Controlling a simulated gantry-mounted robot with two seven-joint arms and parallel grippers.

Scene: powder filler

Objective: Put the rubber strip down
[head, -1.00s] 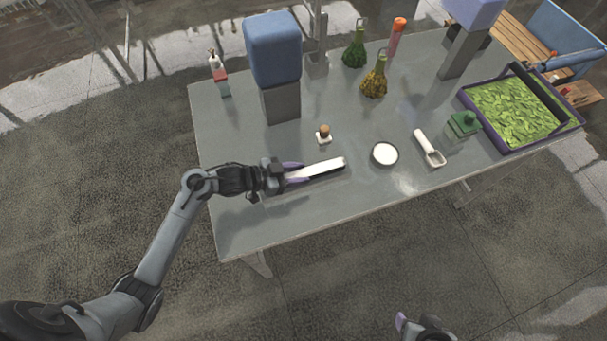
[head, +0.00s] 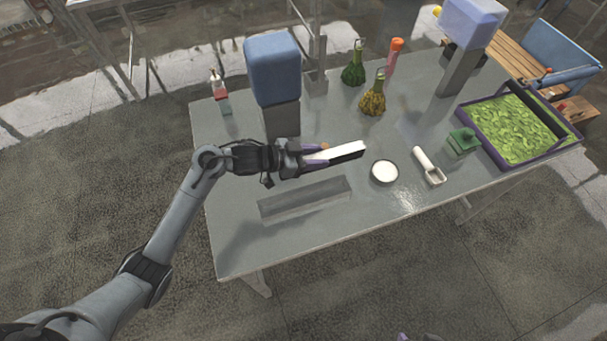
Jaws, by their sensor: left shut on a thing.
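My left gripper (head: 318,158) comes in from the left with purple fingers, shut on the rubber strip (head: 347,151). The strip is long, white on top and dark along its side and end. It is held above the grey table and points to the right, with its far end toward the white bowl. The gripper covers its near part. Only a purple sliver of my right gripper (head: 403,337) shows at the bottom edge, too little to tell its state.
A long grey patch (head: 305,198), shadow or flat piece, lies on the grey table (head: 275,240) below the strip. A bowl of white powder (head: 384,172), a white scoop (head: 428,167) and a green block (head: 462,142) stand right. A blue-topped post (head: 275,70) stands behind the gripper.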

